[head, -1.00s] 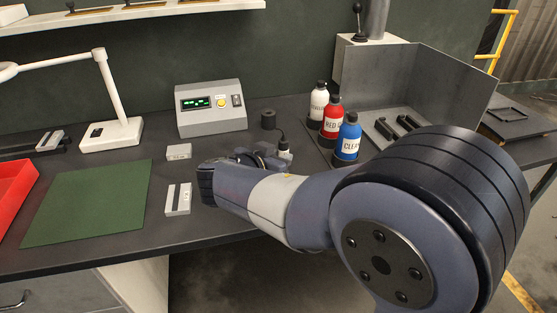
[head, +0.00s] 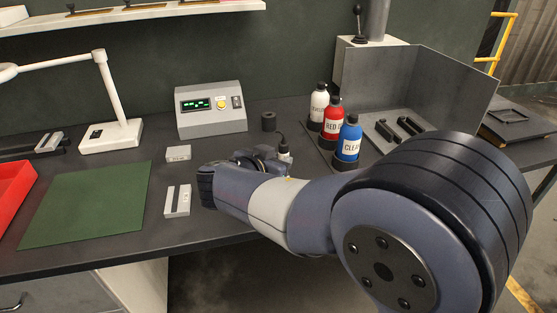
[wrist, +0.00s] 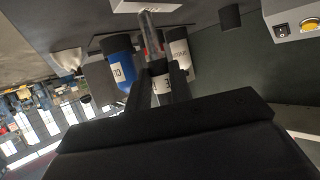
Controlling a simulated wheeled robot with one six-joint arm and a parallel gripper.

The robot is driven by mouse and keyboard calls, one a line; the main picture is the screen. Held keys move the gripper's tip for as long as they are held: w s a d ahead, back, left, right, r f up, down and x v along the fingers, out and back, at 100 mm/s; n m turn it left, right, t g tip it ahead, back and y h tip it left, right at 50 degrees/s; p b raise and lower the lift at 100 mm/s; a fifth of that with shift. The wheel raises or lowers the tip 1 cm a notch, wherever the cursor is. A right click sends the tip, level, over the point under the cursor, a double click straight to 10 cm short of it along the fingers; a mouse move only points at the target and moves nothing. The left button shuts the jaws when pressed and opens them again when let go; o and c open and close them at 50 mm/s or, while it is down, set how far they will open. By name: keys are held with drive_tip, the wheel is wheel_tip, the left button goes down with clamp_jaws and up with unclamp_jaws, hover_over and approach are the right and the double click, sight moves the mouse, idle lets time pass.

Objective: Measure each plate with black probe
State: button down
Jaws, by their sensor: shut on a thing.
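My gripper shows in the wrist view (wrist: 163,88), its dark fingers shut on a slim greyish cylinder (wrist: 150,28) with a pale label. I cannot tell for certain that this is the black probe. In the head view my wrist hides the fingertips; a pale cylinder with a black top and thin cable (head: 283,153) shows just behind it. A small grey block (head: 178,153) and a larger grey plate-like block with a dark stripe (head: 177,201) lie on the bench left of my wrist. A grey gauge box (head: 211,111) with a lit green display stands behind.
White, red and blue bottles (head: 349,139) stand right of my gripper, close by in the wrist view. A short black cylinder (head: 268,121) stands near the gauge. A green mat (head: 86,205), red tray (head: 14,195) and white lamp (head: 109,133) are at left. A grey metal enclosure (head: 440,85) stands right.

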drive_tip(key=shift+s+f+b, duration=0.1)
drive_tip(key=shift+f+b, duration=0.65)
drive_tip(key=shift+b, duration=0.75)
idle(2.9)
wheel_tip(320, 180, up, 8)
drive_tip(key=p, duration=0.2)
drive_tip(key=shift+f, duration=0.25)
idle(0.4)
idle(2.3)
